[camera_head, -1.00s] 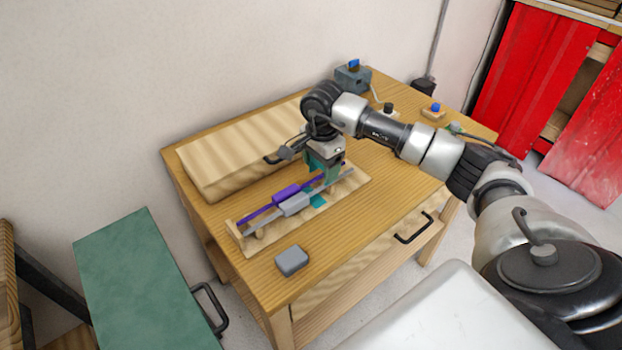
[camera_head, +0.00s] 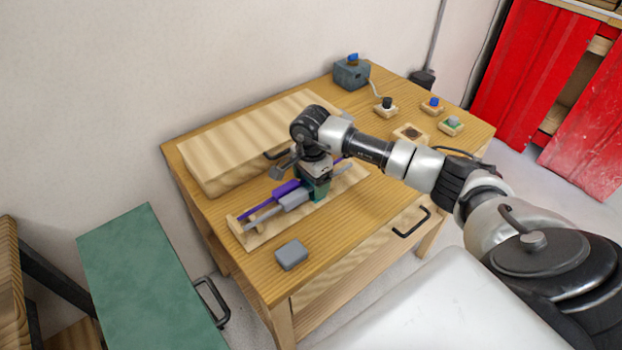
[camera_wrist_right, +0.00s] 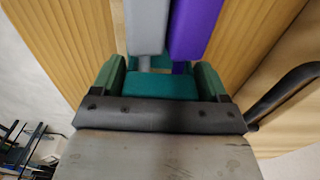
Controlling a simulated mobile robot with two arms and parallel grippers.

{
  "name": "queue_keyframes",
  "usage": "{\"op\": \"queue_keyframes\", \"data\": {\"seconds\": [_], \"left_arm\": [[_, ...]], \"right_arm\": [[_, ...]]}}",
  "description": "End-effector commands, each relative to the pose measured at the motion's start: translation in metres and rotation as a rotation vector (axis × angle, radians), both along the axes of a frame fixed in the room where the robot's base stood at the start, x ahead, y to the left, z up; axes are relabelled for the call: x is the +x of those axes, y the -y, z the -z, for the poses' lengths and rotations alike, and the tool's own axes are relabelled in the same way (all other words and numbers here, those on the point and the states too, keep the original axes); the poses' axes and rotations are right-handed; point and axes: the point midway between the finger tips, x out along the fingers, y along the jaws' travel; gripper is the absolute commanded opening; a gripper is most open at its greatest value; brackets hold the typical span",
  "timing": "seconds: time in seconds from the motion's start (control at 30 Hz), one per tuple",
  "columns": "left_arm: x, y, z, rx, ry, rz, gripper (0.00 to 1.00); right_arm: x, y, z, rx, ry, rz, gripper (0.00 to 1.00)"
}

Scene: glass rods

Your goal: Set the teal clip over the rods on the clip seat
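My right gripper (camera_head: 318,192) points down over the rods on the wooden rack. The teal clip (camera_wrist_right: 160,85) fills the gap between its green fingers in the right wrist view, and I take the gripper as shut on it. A purple rod with a thick sleeve (camera_head: 286,188) and a grey rod with a thick sleeve (camera_head: 293,200) lie side by side along the rack (camera_head: 268,236). Their sleeves (camera_wrist_right: 195,28) end just beyond the clip, and the thin rods run to it. The gripper hides the clip seat, so I cannot tell whether the clip touches it. My left gripper is out of view.
A long wooden box (camera_head: 240,150) with a dark handle stands behind the rack. A grey block (camera_head: 291,255) lies at the front of the table. A grey-blue box (camera_head: 351,74) and several small wooden bases with knobs (camera_head: 433,106) stand at the back right.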

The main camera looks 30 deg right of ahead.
Motion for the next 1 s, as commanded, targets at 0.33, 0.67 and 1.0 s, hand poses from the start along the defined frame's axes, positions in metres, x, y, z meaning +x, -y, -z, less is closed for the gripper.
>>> {"op": "queue_keyframes", "data": {"seconds": [0.33, 0.67, 1.0], "left_arm": [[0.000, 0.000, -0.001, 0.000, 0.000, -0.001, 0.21], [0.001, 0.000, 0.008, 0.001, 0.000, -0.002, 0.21], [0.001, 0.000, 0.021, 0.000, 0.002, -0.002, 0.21]], "right_arm": [[0.000, 0.000, -0.001, 0.000, 0.000, 0.000, 0.91], [0.002, 0.001, -0.040, 0.000, 0.007, -0.001, 0.91], [0.001, 0.000, -0.107, 0.000, 0.004, 0.000, 0.91]]}}
